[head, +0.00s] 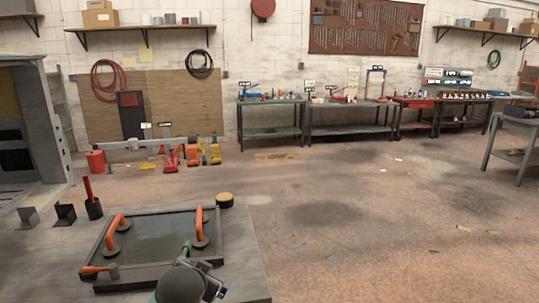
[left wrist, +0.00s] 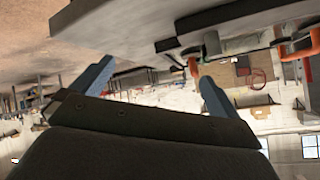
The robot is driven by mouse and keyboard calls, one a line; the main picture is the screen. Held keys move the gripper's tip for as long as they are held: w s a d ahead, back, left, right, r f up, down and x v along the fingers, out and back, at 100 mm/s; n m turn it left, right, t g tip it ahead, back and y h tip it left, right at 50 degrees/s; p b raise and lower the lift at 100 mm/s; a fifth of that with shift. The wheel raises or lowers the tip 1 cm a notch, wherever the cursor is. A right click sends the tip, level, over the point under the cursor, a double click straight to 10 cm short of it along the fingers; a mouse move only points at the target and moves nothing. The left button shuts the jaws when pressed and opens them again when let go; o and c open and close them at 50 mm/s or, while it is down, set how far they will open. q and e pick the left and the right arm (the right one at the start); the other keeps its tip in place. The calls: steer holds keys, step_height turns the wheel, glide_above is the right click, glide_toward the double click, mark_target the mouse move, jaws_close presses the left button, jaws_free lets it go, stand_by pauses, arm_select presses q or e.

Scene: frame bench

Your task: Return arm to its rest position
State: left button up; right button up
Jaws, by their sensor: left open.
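In the head view, a bench (head: 246,270) at the lower left bears a dark frame (head: 96,272) around a greenish pane (head: 150,236). My left gripper (head: 215,280) is at the frame's near right corner, partly hidden by my own rounded arm link. In the left wrist view its two blue fingers (left wrist: 157,72) are spread apart, with nothing seen between them. The bench's edge (left wrist: 130,52) shows above them there. My right gripper is not in view.
Two orange-handled suction cups (head: 116,223) (head: 199,228) stand on the pane. An orange-headed mallet (head: 98,270) lies at the frame's near left. Open floor (head: 350,225) lies to the right.

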arm_select(q)
steer(key=s+d+f+n+g+h, duration=0.1)
steer(key=s+f+g, duration=0.3)
steer(key=s+f, duration=1)
steer(key=s+d+f+n+g, duration=0.1)
steer(key=s+f+g, duration=0.3)
steer(key=s+f, duration=1)
steer(key=s, duration=0.6)
steer(key=shift+d+f+n+h, duration=0.25)
steer(key=shift+n+h, duration=0.15)
